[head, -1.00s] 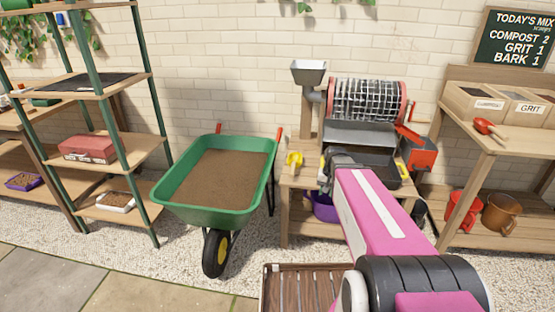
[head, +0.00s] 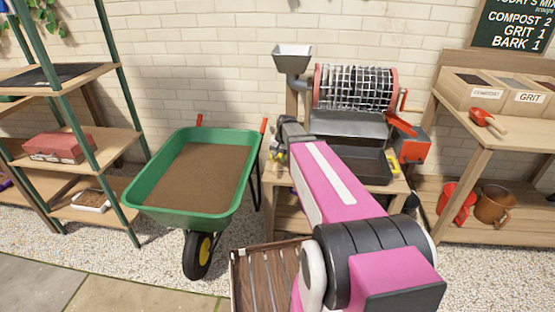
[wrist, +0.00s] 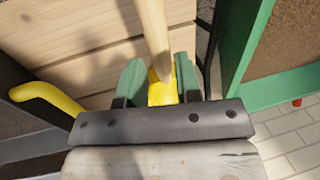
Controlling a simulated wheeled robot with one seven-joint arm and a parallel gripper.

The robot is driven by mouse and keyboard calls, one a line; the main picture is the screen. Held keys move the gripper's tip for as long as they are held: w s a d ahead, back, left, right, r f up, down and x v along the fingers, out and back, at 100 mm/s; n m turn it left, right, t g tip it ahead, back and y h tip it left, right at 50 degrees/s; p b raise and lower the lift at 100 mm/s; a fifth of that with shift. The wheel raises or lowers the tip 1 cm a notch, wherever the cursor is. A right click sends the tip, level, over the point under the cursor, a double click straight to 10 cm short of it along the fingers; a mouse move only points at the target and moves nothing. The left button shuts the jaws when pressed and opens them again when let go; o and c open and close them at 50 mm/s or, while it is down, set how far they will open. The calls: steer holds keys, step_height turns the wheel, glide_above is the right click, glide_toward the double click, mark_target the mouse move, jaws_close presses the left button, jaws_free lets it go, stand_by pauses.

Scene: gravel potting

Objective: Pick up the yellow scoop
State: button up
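The yellow scoop (wrist: 162,88) shows in the wrist view between the two green fingers of my gripper (wrist: 160,72). A pale wooden rod (wrist: 153,30) runs up from its yellow part and looks joined to it, like a handle. The fingers stand apart, one on each side of the yellow part; whether they touch it is hard to see. In the head view my gripper (head: 279,155) is at the left end of the machine's bench, and only a little yellow shows around it. The rest of the scoop is hidden.
The green wheelbarrow (head: 145,190) full of soil stands close left of the bench (head: 290,215). A dark tray (head: 360,166) lies under the drum machine (head: 352,88). A yellow curved handle (wrist: 45,98) is left of my gripper in the wrist view. A red scoop (head: 484,118) lies at right.

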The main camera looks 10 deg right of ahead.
mark_target(277, 161)
steer(key=shift+w+a+f, duration=0.15)
steer(key=shift+w+f, duration=0.05)
steer(key=shift+f, duration=0.8)
steer(key=shift+w+a+f, duration=0.15)
steer(key=shift+f, duration=0.9)
steer(key=shift+w+a+f, duration=0.15)
steer(key=shift+w+f, duration=0.05)
steer(key=shift+f, duration=0.8)
jaws_close()
